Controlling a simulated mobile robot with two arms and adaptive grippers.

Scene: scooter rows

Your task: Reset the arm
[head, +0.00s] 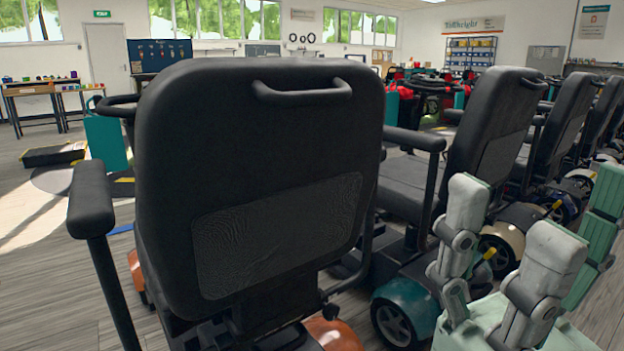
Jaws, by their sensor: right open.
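My right gripper (516,226) is at the lower right of the head view, with pale grey and green fingers pointing up. Its fingers are spread apart and nothing shows between them. It stands in front of the row of scooters, and I cannot tell if it touches any. My left gripper and left arm are out of view.
A black scooter seat back (262,130) with a top handle fills the middle, very close. Its armrest (91,200) sticks out at left. More scooter seats (497,125) line up to the right. Wooden floor (50,290) is free at left. A workbench (30,90) stands far left.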

